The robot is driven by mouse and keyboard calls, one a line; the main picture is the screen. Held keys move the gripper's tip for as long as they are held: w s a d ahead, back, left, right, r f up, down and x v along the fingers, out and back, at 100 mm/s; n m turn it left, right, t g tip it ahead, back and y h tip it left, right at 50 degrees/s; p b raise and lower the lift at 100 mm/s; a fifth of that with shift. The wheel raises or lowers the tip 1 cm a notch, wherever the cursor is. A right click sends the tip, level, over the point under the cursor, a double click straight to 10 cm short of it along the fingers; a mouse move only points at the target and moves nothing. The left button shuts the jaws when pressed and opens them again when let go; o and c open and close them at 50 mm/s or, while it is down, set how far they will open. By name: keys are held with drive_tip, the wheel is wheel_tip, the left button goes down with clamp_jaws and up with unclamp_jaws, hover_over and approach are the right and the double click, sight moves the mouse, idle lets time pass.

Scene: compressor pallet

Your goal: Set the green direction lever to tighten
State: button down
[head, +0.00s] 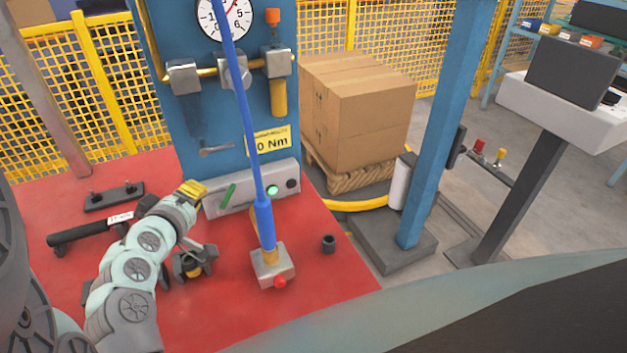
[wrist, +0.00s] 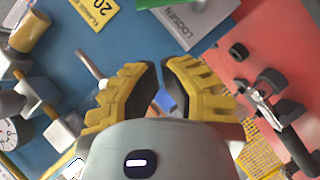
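The green direction lever (head: 228,194) is a slim bar on the left part of the grey control box (head: 240,197) at the back of the red table. It leans with its top to the right. In the wrist view, the box (wrist: 203,22) shows the word LOOSEN, and a bit of green lever (wrist: 148,3) is cut off at the top edge. My gripper (head: 194,189) has yellow fingers and is just left of the box, apart from the lever. In the wrist view its fingertips (wrist: 160,66) are close together with nothing held between them.
A green lit button (head: 272,190) and a dark knob (head: 292,183) are right of the lever. A metal handle (head: 216,150) sticks out from the blue panel above. A black socket (head: 328,243) is on the table.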

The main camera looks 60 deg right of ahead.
sight(231, 188)
drive_tip(key=d+f+p, duration=0.1)
drive_tip(key=d+f, duration=0.2)
drive_tip(key=d, duration=0.2)
drive_tip(key=shift+d, duration=0.4)
drive_tip(key=shift+d+r+p, duration=0.1)
drive_tip(key=shift+p, duration=0.65)
drive_tip(key=shift+s+d+m+y+p, duration=0.3)
drive_tip(key=shift+m+y+p, duration=0.35)
drive_tip(key=shift+p, duration=0.55)
drive_tip(key=m+y+p, duration=0.1)
drive_tip(key=p, duration=0.1)
drive_tip(key=d+p, duration=0.1)
drive_tip(key=p, duration=0.2)
drive_tip(key=shift+s+d+f+m+t+y, duration=0.2)
drive_tip(key=shift+s+m+t+y, duration=0.1)
drive_tip(key=shift+m+t+y, duration=0.1)
drive_tip(key=shift+s+d+f+m+y+p, duration=0.2)
drive_tip(key=shift+d+f+m+y+p, duration=0.1)
drive_tip(key=shift+f, duration=0.1)
drive_tip(key=shift+s+d+f+b, duration=0.15)
drive_tip(key=shift+d+f+b, duration=0.15)
drive_tip(key=shift+f, duration=0.25)
